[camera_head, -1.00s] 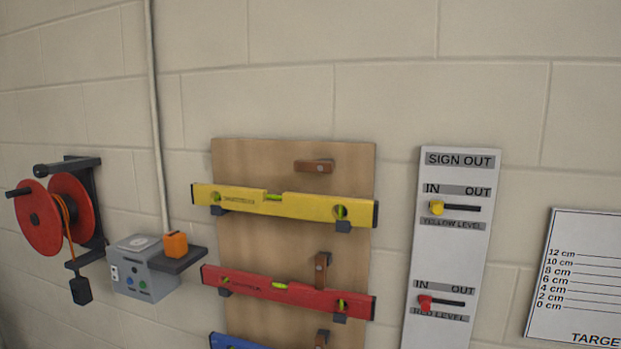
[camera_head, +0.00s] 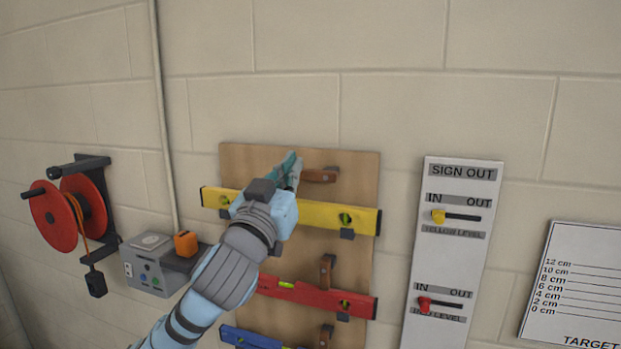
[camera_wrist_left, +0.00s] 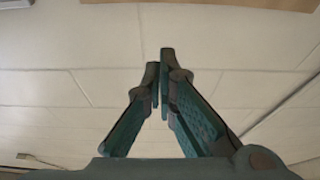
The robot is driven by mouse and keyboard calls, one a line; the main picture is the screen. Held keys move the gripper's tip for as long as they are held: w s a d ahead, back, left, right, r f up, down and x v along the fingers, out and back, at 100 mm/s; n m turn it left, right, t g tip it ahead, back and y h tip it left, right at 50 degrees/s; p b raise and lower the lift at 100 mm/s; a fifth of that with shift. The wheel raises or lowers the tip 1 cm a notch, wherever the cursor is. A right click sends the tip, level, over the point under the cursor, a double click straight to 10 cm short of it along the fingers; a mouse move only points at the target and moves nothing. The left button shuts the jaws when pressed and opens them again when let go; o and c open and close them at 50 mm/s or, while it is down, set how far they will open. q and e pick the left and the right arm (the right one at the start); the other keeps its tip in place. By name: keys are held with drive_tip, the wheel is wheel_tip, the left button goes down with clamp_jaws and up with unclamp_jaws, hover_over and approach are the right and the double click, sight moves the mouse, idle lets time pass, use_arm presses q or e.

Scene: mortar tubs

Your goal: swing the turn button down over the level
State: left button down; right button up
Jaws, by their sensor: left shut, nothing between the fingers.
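The brown turn button (camera_head: 321,176) above the yellow level (camera_head: 325,215) lies sideways on the wooden board, its free end pointing left. The yellow level rests on dark brackets below it. My left gripper (camera_head: 294,162) is shut and empty, its fingertips beside the left end of the button; I cannot tell whether they touch. The shut fingers also show in the left wrist view (camera_wrist_left: 159,65). My left arm hides the middle of the yellow level and the left part of the red level. My right gripper is not in view.
The red level (camera_head: 320,294) and blue level (camera_head: 247,338) hang lower on the board (camera_head: 360,255), with their turn buttons upright. A sign-out panel (camera_head: 453,255) is to the right. A red cable reel (camera_head: 52,216) and a grey box (camera_head: 146,270) are to the left.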

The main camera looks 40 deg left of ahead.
use_arm(q)
wheel_tip(320, 180, up, 3)
drive_tip(key=p, duration=0.4)
hover_over(319, 176)
drive_tip(key=s, duration=0.3)
drive_tip(key=f, duration=0.3)
drive_tip(key=w+f, duration=0.1)
drive_tip(key=shift+a+f, duration=0.15)
drive_tip(key=shift+a, duration=0.2)
drive_tip(key=shift+w, duration=0.1)
drive_tip(key=shift+f+n+b, duration=0.1)
drive_tip(key=shift+n+b, duration=0.3)
drive_tip(key=shift+b, duration=0.25)
drive_tip(key=shift+a, duration=0.1)
